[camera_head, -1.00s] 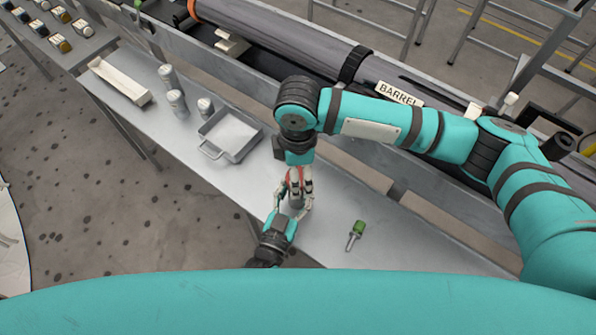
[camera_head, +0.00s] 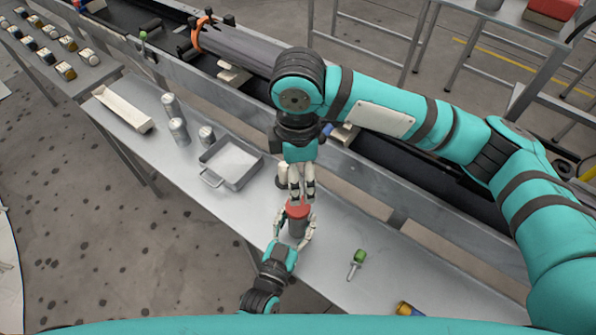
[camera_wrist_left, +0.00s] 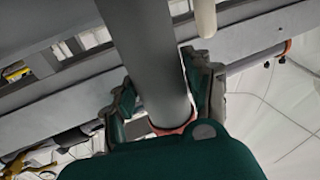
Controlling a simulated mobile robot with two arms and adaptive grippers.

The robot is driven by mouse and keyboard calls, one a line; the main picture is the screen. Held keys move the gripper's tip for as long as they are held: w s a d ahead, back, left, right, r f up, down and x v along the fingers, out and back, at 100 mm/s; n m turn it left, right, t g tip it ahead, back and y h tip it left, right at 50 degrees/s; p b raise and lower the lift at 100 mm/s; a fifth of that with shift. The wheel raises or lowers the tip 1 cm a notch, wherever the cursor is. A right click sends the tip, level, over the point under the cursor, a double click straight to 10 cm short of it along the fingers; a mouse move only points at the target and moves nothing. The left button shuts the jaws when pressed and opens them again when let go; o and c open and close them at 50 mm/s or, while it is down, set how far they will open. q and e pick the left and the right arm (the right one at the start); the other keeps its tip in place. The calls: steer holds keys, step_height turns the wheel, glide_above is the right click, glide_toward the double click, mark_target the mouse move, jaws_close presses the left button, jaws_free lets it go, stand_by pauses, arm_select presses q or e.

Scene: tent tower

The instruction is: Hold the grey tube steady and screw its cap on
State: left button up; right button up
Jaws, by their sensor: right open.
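The grey tube (camera_head: 298,227) stands roughly upright over the front of the bench, with the red cap (camera_head: 298,209) at its top. I cannot tell how tightly the cap sits. My left gripper (camera_head: 293,236) is shut on the tube from the near side. In the left wrist view the tube (camera_wrist_left: 155,60) runs between the two fingers, with a red edge at its lower end. My right gripper (camera_head: 296,196) is open, pointing down just above the cap; the small gap between them is hard to judge.
A metal tray (camera_head: 207,180) stands left of the grippers, with several grey cans (camera_head: 180,131) and a long white box (camera_head: 122,109) beyond. A green-handled tool (camera_head: 357,262) lies to the right, and a yellow item (camera_head: 408,309) near the front edge. A conveyor runs behind the bench.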

arm_select(q)
steer(key=o, duration=0.3)
steer(key=v, duration=1.2)
stand_by(0.3)
